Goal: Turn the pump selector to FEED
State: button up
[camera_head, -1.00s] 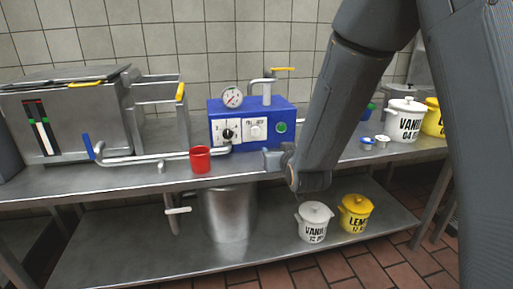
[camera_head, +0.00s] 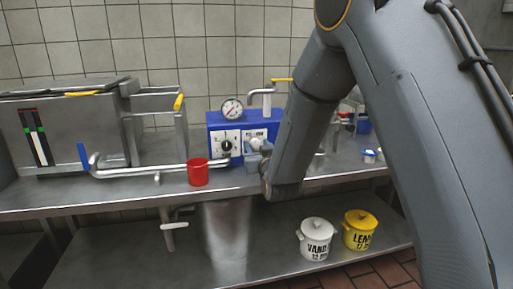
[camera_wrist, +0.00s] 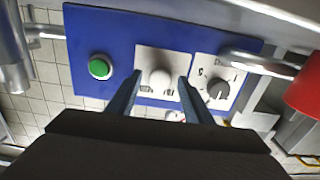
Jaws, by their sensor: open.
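The blue pump box (camera_head: 214,122) stands on the steel counter against the tiled wall. Its front carries a black knob (camera_head: 227,146) on a marked white plate and a white knob (camera_head: 256,143) on a second plate with small labels. I cannot read the labels, so I cannot tell where the selector points. The wrist view shows the panel upside down, with the white knob (camera_wrist: 160,78) in the middle and the black knob (camera_wrist: 219,90) to its right. My gripper (camera_wrist: 160,82) is open, one finger to each side of the white knob. Contact cannot be told.
A green button (camera_wrist: 99,67) is on the panel left of the white knob in the wrist view. A red cup (camera_head: 198,174) stands on the counter near a steel pipe (camera_head: 130,163). A gauge (camera_head: 232,109) tops the box. Labelled pots (camera_head: 315,240) are on the lower shelf.

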jog(key=shift+w, duration=0.1)
jog(key=c, duration=1.1)
jog(key=shift+o, duration=0.2)
jog(key=shift+m, duration=0.4)
jog(key=m, duration=0.2)
jog(key=shift+m, duration=0.4)
jog(key=m, duration=0.3)
jog(key=shift+m+b, duration=0.3)
jog(key=m, duration=0.6)
jog(key=shift+m+b, duration=0.3)
jog(key=shift+b, duration=0.1)
